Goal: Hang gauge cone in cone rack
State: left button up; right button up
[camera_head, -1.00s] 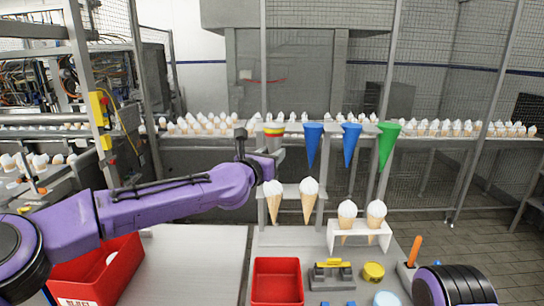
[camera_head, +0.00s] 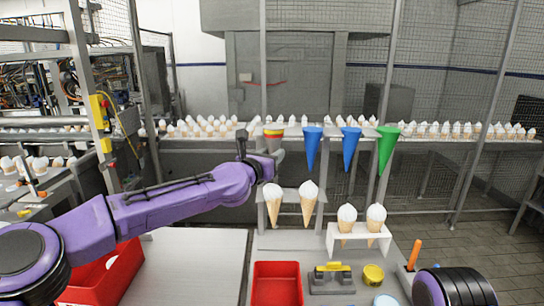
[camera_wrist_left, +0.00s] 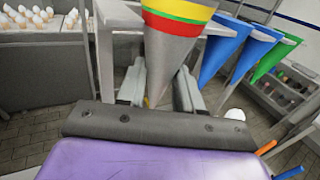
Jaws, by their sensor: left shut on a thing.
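The gauge cone (camera_head: 273,134), grey with red, yellow and green bands, points tip down at the left end of the cone rack (camera_head: 333,130). My right gripper is not in view.
Ice cream cones (camera_head: 307,204) stand in a grey holder below the rack, and more (camera_head: 376,218) in a white holder at right. A red bin (camera_head: 276,263), a yellow tin (camera_head: 373,274) and an orange-handled tool (camera_head: 415,252) are in front. A conveyor with many cones runs behind.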

pick_arm(q)
jog(key=shift+w+p, duration=0.35)
jog(key=shift+w, duration=0.85)
jog(key=shift+f+b, duration=0.6)
jog(key=shift+b, duration=0.2)
dwell(0.9)
jog(key=o, duration=1.4)
